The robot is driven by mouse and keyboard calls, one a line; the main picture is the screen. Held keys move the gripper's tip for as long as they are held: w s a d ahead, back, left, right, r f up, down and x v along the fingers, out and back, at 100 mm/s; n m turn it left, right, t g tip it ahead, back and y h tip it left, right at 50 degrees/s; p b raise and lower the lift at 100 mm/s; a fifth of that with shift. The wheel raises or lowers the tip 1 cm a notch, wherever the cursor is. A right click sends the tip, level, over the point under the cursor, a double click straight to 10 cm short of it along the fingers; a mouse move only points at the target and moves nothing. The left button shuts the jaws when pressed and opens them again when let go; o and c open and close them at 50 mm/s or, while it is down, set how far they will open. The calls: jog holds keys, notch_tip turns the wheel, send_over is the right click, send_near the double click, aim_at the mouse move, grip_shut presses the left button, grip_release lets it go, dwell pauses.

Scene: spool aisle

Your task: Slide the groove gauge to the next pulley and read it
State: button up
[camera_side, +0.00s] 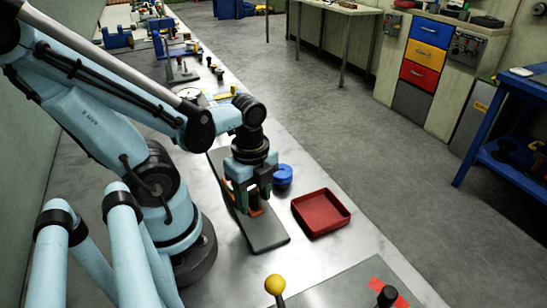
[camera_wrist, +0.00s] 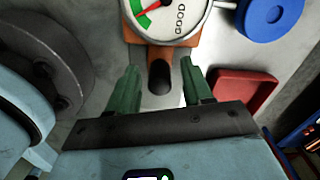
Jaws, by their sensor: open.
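A dark rounded knob (camera_wrist: 160,76) sticks out of the body towards me. My gripper (camera_wrist: 160,75) is open, with one green finger on each side of the knob; contact cannot be told. In the side view my gripper (camera_side: 250,197) points down over a grey plate (camera_side: 268,237) and hides most of the gauge; a little orange (camera_side: 257,212) shows beside the fingers. No pulley can be made out clearly.
A blue round part (camera_side: 283,175) stands right of my gripper. A red tray (camera_side: 341,212) lies farther right, near the bench edge. A yellow-ball lever (camera_side: 275,285) and a black knob (camera_side: 387,296) are in front. Several fixtures line the bench behind.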

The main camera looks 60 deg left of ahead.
notch_tip(320, 180, up, 12)
dwell(1.1)
jog(key=shift+r, duration=0.1)
jog(key=w+d+f+n+t, duration=0.1)
jog(key=w+d+n+t, duration=0.1)
jog(key=w+n+t, duration=0.5)
jog(key=w+n, duration=0.4)
jog(key=n, duration=0.4)
jog(key=shift+w+d+f, duration=0.25)
jog(key=shift+d, duration=0.05)
